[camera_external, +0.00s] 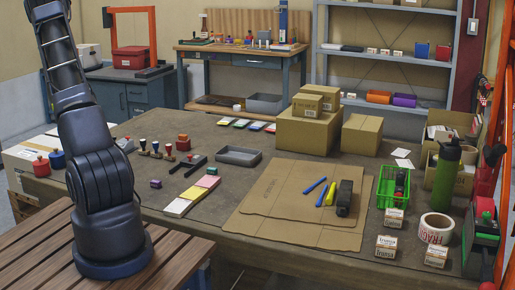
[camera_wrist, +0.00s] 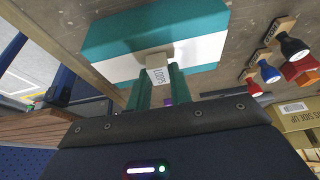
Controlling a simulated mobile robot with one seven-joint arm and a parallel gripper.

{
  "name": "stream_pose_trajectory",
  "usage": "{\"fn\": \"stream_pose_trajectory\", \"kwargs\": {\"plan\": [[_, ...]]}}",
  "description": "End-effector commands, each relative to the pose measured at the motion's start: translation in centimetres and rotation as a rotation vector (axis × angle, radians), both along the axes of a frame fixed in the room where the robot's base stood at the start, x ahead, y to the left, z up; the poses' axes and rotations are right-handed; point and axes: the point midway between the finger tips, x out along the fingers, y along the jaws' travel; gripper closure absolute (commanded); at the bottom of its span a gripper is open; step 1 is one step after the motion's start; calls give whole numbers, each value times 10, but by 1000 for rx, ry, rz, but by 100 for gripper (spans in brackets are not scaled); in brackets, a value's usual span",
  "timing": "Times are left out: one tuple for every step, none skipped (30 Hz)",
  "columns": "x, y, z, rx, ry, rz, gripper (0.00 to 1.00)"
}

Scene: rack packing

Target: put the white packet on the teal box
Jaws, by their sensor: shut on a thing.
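In the external view my arm runs out of the top of the frame, so the gripper and packet do not show, and I cannot make out the teal box.
Hand stamps (camera_external: 168,150) stand on the brown table, also at the right in the wrist view (camera_wrist: 292,47). A grey tray (camera_external: 238,155), cardboard boxes (camera_external: 308,130), a green basket (camera_external: 391,188) and a tape roll (camera_external: 436,228) occupy the table farther right.

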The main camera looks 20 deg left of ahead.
Motion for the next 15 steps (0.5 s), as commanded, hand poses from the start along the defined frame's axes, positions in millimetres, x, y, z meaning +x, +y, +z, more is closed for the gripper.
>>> {"fn": "stream_pose_trajectory", "kwargs": {"plan": [[0,0,-1,0,0,0,100],[0,0,-1,0,0,0,100],[0,0,-2,-1,0,0,100],[0,0,-3,-1,0,0,77],[0,0,-3,0,0,0,71],[0,0,-2,0,0,0,63],[0,0,-2,0,0,0,58],[0,0,-2,0,0,0,57],[0,0,-2,0,0,0,57],[0,0,-2,0,0,0,57],[0,0,-2,0,0,0,57],[0,0,-2,0,0,0,57],[0,0,-2,0,0,0,57],[0,0,-2,0,0,0,57],[0,0,-2,0,0,0,57]]}}
